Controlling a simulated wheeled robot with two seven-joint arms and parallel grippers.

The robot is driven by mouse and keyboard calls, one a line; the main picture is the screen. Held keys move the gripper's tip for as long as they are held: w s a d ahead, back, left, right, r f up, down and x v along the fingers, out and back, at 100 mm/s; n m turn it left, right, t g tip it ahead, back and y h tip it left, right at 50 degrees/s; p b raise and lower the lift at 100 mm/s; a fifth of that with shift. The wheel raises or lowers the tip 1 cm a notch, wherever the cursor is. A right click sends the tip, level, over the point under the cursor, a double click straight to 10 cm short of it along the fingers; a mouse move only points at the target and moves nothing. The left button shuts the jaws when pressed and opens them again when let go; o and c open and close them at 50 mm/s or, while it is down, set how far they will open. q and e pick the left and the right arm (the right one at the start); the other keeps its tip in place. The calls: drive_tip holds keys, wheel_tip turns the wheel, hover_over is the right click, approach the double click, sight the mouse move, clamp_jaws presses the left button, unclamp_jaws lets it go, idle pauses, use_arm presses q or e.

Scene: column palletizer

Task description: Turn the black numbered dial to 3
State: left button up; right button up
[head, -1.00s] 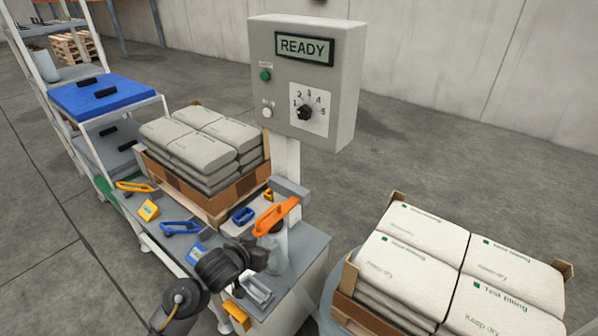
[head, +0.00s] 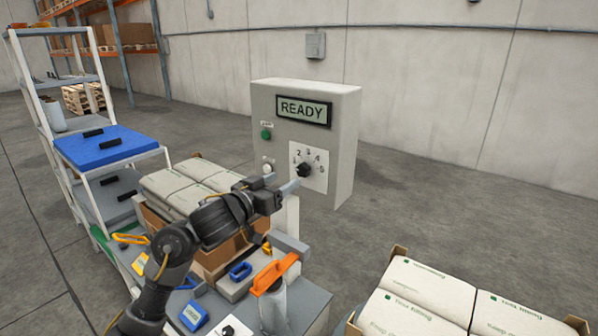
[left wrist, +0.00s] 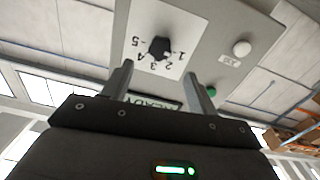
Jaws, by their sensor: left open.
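The black numbered dial (head: 304,170) sits on a white plate marked 1 to 5 on the grey control box (head: 262,105). The dial also shows in the left wrist view (left wrist: 159,48), upside down, just beyond the fingertips. Its pointer is too small to read for certain. My left gripper (head: 287,186) is in front of the box, close to the dial and slightly below left of it. Its two fingers (left wrist: 160,82) are apart with nothing between them, and the dial looks clear of them. My right gripper is not in view.
The box has a READY display (head: 304,111), a green button (head: 266,135) and a white button (head: 267,169). Below stands a bench with an orange handle (head: 275,272) and blue and yellow items. Stacked sacks (head: 420,290) stand at lower right. The floor right of the box is clear.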

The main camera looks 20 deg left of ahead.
sight(301, 170)
use_arm(q)
drive_tip(key=x, duration=0.7)
drive_tip(key=shift+w, duration=0.1)
drive_tip(key=shift+w+d, duration=0.2)
drive_tip(key=shift+w, duration=0.3)
drive_tip(key=c, duration=1)
